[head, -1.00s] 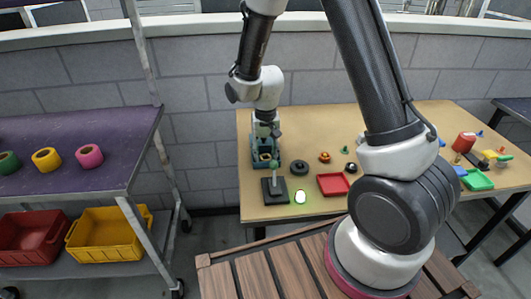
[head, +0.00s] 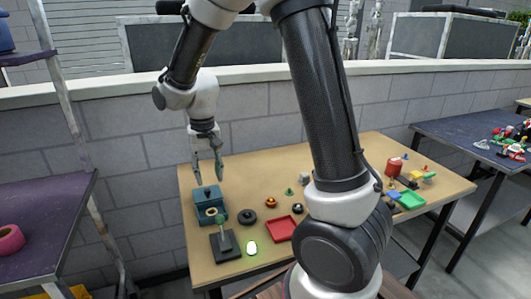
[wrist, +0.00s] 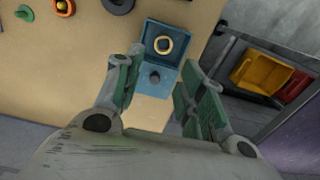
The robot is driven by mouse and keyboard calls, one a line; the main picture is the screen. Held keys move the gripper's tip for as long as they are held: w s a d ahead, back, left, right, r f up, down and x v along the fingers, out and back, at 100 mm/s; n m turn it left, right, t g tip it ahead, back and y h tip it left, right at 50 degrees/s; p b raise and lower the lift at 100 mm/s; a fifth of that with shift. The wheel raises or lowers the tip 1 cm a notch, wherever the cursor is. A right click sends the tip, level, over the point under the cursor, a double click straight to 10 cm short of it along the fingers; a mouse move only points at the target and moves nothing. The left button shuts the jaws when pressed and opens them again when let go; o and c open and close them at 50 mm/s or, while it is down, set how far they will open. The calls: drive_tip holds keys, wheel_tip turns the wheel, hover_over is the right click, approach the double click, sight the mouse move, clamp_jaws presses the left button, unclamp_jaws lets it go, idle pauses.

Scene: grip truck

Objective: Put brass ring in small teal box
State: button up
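The small teal box (head: 199,211) stands at the left end of the wooden table. It also shows in the wrist view (wrist: 150,36). The brass ring (wrist: 163,46) lies within the box's open part in the wrist view; in the head view the ring (head: 211,212) shows at the front of the box. My gripper (head: 208,178) is above the box, fingers apart and empty. Its open fingers (wrist: 160,75) also show in the wrist view.
A black ring (head: 247,217), an orange ring (head: 271,203) and a red tray (head: 281,230) lie to the right. A purple-topped shelf (head: 40,225) stands left across a gap.

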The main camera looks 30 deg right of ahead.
drive_tip(key=s+d+r+t, duration=0.2)
drive_tip(key=s+d+r, duration=0.75)
drive_tip(key=r, duration=0.25)
drive_tip(key=s+d+r+n+t, duration=0.1)
drive_tip(key=s+d, duration=0.1)
drive_tip(key=s, duration=0.4)
drive_tip(key=s+d+r+n+t, duration=0.1)
drive_tip(key=s+d+r, duration=0.1)
drive_tip(key=s, duration=0.4)
drive_tip(key=shift+s+d+r, duration=0.25)
drive_tip(key=shift+s+d, duration=0.1)
